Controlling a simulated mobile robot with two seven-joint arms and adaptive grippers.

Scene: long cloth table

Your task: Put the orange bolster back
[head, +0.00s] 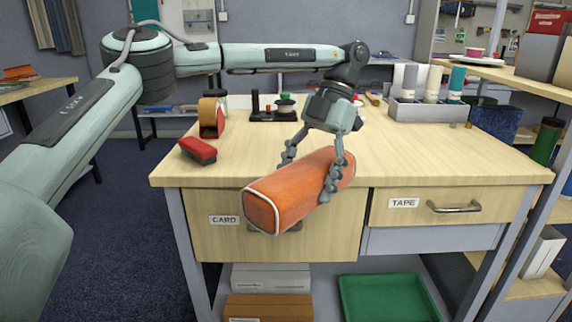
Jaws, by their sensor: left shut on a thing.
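The orange bolster (290,196) is a long, soft-looking block with pale piping round its near end. It is held tilted in front of the table's front edge, its near end toward me and its far end over the tabletop. My left gripper (312,180) comes down from above and is shut on it, one finger on each side. The bolster covers part of the drawer marked CARD (215,243) and most of its handle. My right gripper is not in view.
The wooden table (440,160) has a drawer marked TAPE (480,203) at right. A red brush (198,151) and a tape dispenser (211,118) stand at left. A grey rack of tubes (420,112) stands at back right. A green tray (385,297) lies below. The tabletop's right front is clear.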

